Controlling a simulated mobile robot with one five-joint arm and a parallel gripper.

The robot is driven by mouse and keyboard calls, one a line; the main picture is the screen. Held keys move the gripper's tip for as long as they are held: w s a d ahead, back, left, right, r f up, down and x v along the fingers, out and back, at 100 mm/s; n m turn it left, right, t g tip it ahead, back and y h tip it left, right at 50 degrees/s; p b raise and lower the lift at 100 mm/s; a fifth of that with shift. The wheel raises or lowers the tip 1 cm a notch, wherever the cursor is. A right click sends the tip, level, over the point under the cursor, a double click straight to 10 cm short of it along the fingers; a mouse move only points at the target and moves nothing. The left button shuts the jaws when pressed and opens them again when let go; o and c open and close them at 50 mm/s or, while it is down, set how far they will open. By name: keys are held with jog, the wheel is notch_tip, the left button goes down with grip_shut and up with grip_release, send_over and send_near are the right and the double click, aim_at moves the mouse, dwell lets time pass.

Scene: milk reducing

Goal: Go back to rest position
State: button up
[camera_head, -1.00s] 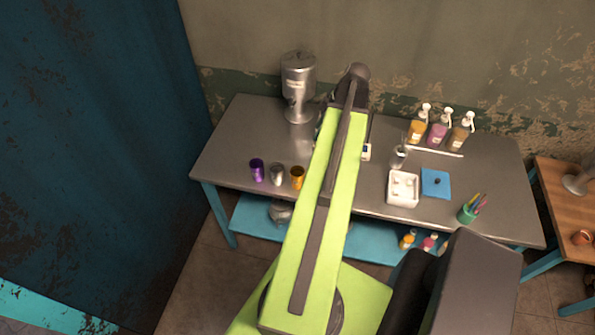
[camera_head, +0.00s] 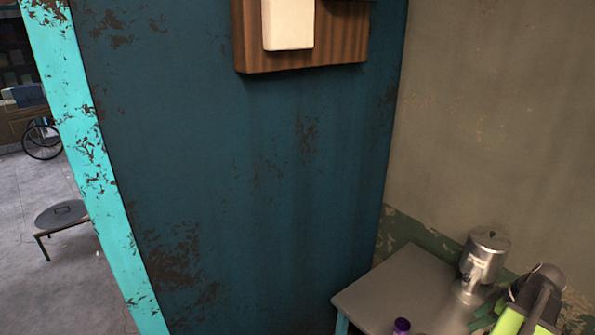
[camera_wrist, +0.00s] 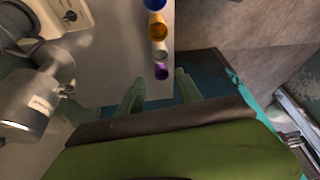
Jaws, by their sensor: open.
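My gripper (camera_wrist: 160,92) is open and empty in the wrist view, with its two green fingers apart over the table's edge. Beyond the fingertips a row of cups stands along that edge: purple (camera_wrist: 160,72), silver (camera_wrist: 159,50), orange (camera_wrist: 158,27) and a blue one (camera_wrist: 154,4) cut off by the frame. No finger visibly touches a cup.
A metal dispenser (camera_head: 486,255) stands on the grey table (camera_head: 400,285); in the wrist view the dispenser (camera_wrist: 28,105) is close at left. The purple cup also shows in the head view (camera_head: 401,326). A blue wall panel (camera_head: 240,190) fills the middle. A round stool (camera_head: 62,215) stands at left.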

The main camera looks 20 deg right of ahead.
jog(key=w+a+f+n+g+y+b, duration=0.1)
jog(key=w+a+f+n+b, duration=0.3)
jog(key=w+a, duration=0.6)
jog(key=w+a+f+n+g+b, duration=0.15)
jog(key=w+a+f+b, duration=0.3)
jog(key=w+a, duration=0.65)
jog(key=w+a+f+m+h+b, duration=0.1)
jog(key=a+f+m+b, duration=0.1)
jog(key=a, duration=0.8)
jog(key=w+a+f+m+g+h+b, duration=0.1)
jog(key=a+f+m+b, duration=0.2)
jog(key=a, duration=0.7)
jog(key=w+a+f+m+h+b, duration=0.1)
jog(key=a+f+m+b, duration=0.2)
jog(key=a, duration=0.8)
notch_tip(320, 180, down, 3)
jog(key=shift+w+f+m, duration=0.15)
jog(key=shift+w+m, duration=0.25)
jog(key=shift+m, duration=0.85)
